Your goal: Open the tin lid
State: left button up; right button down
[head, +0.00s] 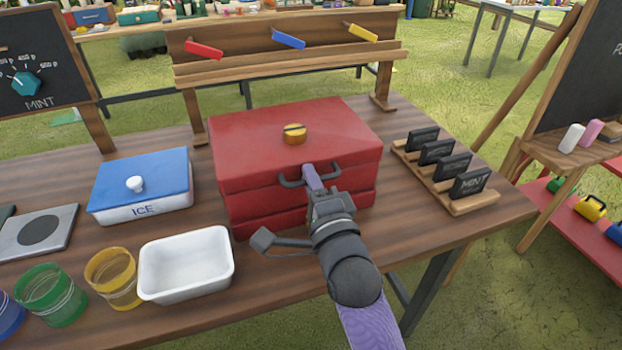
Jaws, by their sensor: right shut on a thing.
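The red tin (250,208) stands on the wooden table, a little right of the table's middle. Its red lid (250,140) lies across the top, with a yellow knob (294,133) on it and a dark seam below its front edge. A dark handle (290,183) sits on the lid's front face. My right gripper (313,180) comes in from the front and is shut on this handle. It hides the handle's middle and part of the tin's front. The inside of the tin is not visible. My left gripper is not in view.
Left of the tin are a blue-lidded ice box (140,184), a white tray (187,263) and coloured jars (113,277). A wooden rack (446,177) of black cards stands close on the right. A wooden shelf (285,65) stands behind. The table's front right is clear.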

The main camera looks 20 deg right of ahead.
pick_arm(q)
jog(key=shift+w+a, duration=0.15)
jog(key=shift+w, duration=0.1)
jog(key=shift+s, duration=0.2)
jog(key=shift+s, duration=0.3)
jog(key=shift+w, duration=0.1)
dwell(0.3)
